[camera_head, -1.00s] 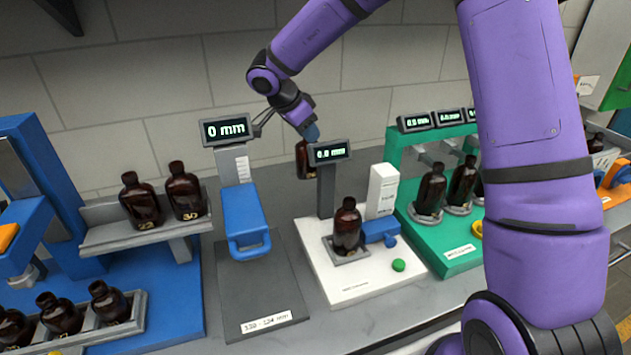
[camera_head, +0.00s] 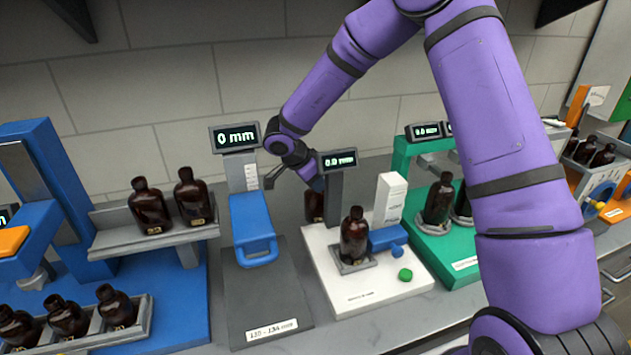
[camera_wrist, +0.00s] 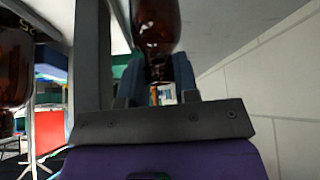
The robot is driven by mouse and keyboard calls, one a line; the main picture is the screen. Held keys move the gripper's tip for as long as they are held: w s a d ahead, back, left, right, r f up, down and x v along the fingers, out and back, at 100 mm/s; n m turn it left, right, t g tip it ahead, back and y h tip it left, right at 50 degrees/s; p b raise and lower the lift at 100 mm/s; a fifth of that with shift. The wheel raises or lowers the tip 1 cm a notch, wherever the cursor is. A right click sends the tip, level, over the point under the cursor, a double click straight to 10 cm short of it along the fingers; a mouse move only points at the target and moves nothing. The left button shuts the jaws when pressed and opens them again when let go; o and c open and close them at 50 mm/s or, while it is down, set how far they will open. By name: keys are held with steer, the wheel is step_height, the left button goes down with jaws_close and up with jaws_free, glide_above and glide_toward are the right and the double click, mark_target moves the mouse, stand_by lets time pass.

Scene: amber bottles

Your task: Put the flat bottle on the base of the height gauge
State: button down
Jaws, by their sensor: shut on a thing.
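My gripper (camera_wrist: 158,80) is shut on an amber bottle (camera_wrist: 158,25), which fills the top middle of the wrist view. In the head view that bottle (camera_head: 314,205) shows partly, behind the post of the white station, and the gripper is mostly hidden there. The height gauge (camera_head: 244,200) stands to its left, with a "0 mm" display, a blue sliding arm and a dark grey base (camera_head: 262,300) labelled in mm. The bare base carries no bottle. I cannot tell whether the held bottle is the flat one.
The white station (camera_head: 385,288) right of the gauge holds an upright bottle (camera_head: 354,236). The green station (camera_head: 440,225) with bottles is further right. A grey shelf (camera_head: 150,240) with two bottles and a rack (camera_head: 90,335) with several are left. The back wall is close behind the arm.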

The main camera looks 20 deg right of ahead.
steer(key=c, duration=0.9)
jaws_free()
steer(key=shift+f, duration=0.1)
steer(key=shift+o, duration=0.2)
